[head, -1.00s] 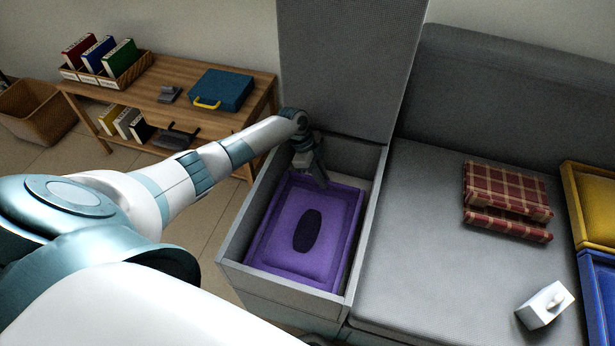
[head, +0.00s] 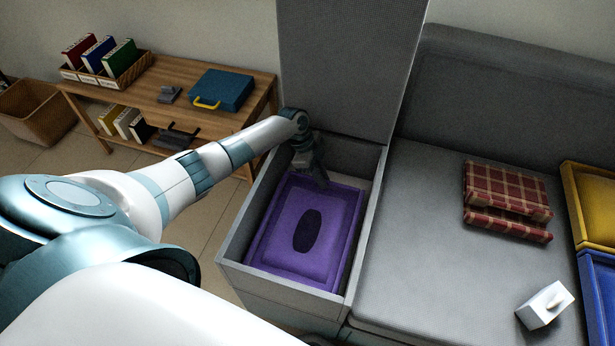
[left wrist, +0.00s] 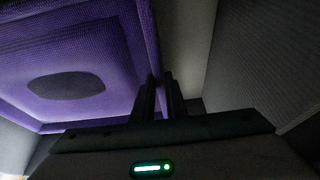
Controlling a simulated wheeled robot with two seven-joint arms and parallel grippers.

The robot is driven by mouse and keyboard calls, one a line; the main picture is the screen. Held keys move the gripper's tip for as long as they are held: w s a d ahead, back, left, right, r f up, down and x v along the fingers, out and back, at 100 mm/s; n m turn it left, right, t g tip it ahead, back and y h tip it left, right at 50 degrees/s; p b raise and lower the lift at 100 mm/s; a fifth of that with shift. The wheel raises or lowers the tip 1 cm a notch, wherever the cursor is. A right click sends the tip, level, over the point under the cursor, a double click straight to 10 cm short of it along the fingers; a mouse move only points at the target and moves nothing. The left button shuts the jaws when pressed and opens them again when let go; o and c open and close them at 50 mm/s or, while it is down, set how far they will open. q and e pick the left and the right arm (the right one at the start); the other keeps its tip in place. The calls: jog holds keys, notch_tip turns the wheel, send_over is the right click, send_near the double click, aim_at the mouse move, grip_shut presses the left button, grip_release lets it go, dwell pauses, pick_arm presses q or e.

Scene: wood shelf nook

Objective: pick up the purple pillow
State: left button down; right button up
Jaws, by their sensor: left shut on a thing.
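The purple pillow (head: 287,238), with a dark oval in its middle, lies inside an open grey storage box (head: 232,268). My left gripper (head: 320,178) reaches down into the box at the pillow's far edge. In the left wrist view the pillow (left wrist: 105,55) fills the upper left, and its raised edge runs between the fingers of the gripper (left wrist: 160,88), which are shut on it. The fingertips are small and dark in the head view. My right gripper is in neither view.
The box's grey lid (head: 345,70) stands upright behind it. A grey sofa seat (head: 420,270) adjoins on the right, with a folded plaid blanket (head: 505,195) and a white tissue box (head: 545,305). A wooden shelf table (head: 165,85) stands at the left, holding books and a teal case (head: 222,90).

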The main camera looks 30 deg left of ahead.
pick_arm(q)
jog(key=shift+r, duration=0.1)
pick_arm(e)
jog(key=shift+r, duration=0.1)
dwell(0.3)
